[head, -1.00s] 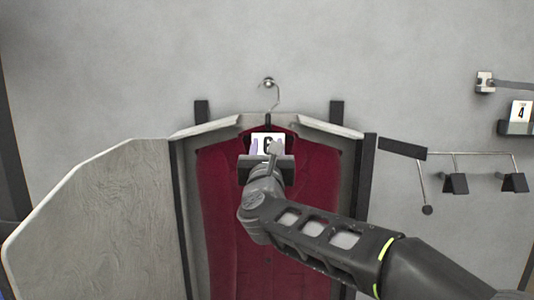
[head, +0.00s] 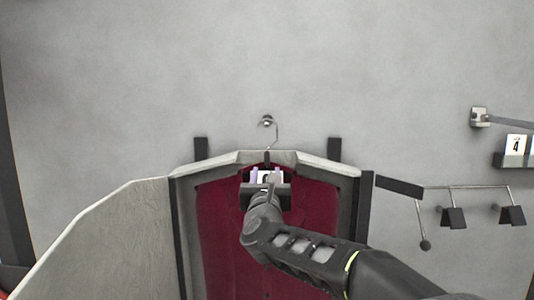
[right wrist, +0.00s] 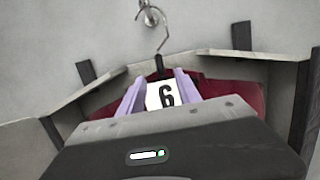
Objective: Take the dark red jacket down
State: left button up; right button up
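The dark red jacket (head: 222,240) hangs in a grey open-front frame, on a hanger (head: 275,137) whose wire hook reaches up to a metal wall hook (head: 266,121). The jacket's shoulders also show in the right wrist view (right wrist: 222,88). My right gripper (head: 267,176) is in front of the collar, just below the hanger's neck. In the right wrist view its two lilac fingers (right wrist: 158,84) stand apart, with a white tag marked 6 (right wrist: 161,95) showing between them. I cannot tell whether they touch anything. My left gripper is out of view.
The grey frame (head: 265,157) has sloping top edges close around the jacket's shoulders. A pale panel (head: 115,235) stands at the left. At the right, a rail with dark clips (head: 453,217) and a holder with a tag marked 4 (head: 515,146) are on the wall.

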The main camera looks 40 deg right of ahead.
aim_at(267, 156)
jog(key=p+x, duration=0.1)
jog(key=x, duration=0.6)
jog(key=shift+w+d, duration=0.2)
jog(key=shift+w, duration=0.05)
jog(key=shift+p+x, duration=0.3)
jog(key=shift+x, duration=0.5)
grip_shut()
dwell(0.6)
jog(key=shift+r, duration=0.75)
